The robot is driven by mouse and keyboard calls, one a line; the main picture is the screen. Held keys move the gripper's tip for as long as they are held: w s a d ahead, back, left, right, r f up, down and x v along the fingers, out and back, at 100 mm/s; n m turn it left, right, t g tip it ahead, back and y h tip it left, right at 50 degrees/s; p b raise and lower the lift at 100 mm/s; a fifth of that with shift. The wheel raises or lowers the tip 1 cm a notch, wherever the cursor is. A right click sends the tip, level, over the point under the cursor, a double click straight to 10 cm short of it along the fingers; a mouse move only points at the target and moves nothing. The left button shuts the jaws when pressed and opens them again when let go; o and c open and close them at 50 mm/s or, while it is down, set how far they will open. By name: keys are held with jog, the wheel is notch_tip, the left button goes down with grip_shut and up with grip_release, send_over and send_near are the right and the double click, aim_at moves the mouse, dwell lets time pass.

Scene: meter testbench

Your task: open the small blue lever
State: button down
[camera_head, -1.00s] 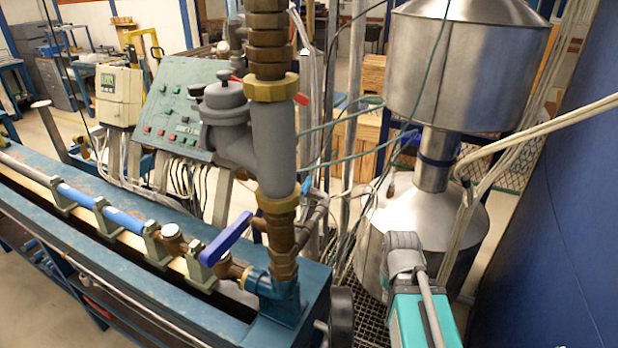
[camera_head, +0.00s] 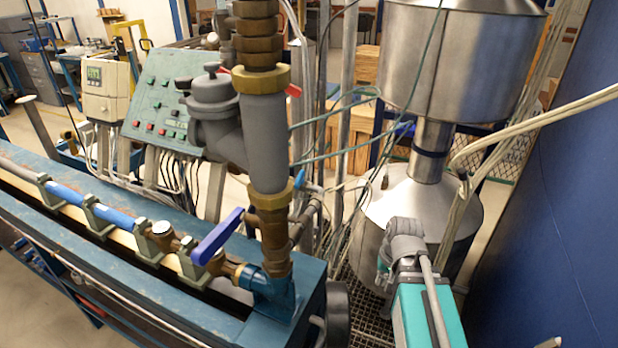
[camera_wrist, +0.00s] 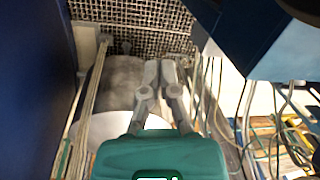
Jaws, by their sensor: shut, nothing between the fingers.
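A blue lever (camera_head: 218,237) sits on the brass valve of the horizontal pipe, beside the foot of the thick vertical pipe. It slants up to the right in the head view. A smaller blue piece (camera_head: 299,180) shows just right of the vertical pipe; most of it is hidden, and I cannot tell whether it is a lever. My gripper (camera_wrist: 161,64) is shut and empty in the wrist view, above the floor grate and a metal vessel. No blue lever is clearly visible there. In the head view my teal arm is right of the bench, apart from both blue parts.
The vertical pipe (camera_head: 266,145) has a red handle (camera_head: 294,91) near its top. A large steel vessel (camera_head: 450,65) and hanging cables (camera_head: 540,122) stand close to my arm. A blue wall (camera_head: 570,220) bounds the right. A green control panel (camera_head: 160,105) stands behind the bench.

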aim_at(303, 174)
jog(key=w+a+r+m+t+y, duration=0.1)
jog(key=w+a+r+m+y, duration=0.1)
jog(key=w+a+m+y, duration=0.3)
jog(key=w+a+r+m+t+y+b, duration=0.2)
jog(key=w+r+m+t+y, duration=0.3)
jog(key=w+r+m+y, duration=0.4)
jog(key=w+r+y, duration=0.1)
jog(key=w+r, duration=0.4)
jog(key=shift+a+m, duration=0.3)
jog(key=shift+m, duration=0.1)
jog(key=shift+w+a, duration=0.1)
jog(key=shift+a, duration=0.05)
jog(key=x, duration=1.3)
jog(key=shift+w+a+r, duration=0.1)
jog(key=shift+w+a, duration=0.05)
jog(key=shift+a, duration=0.15)
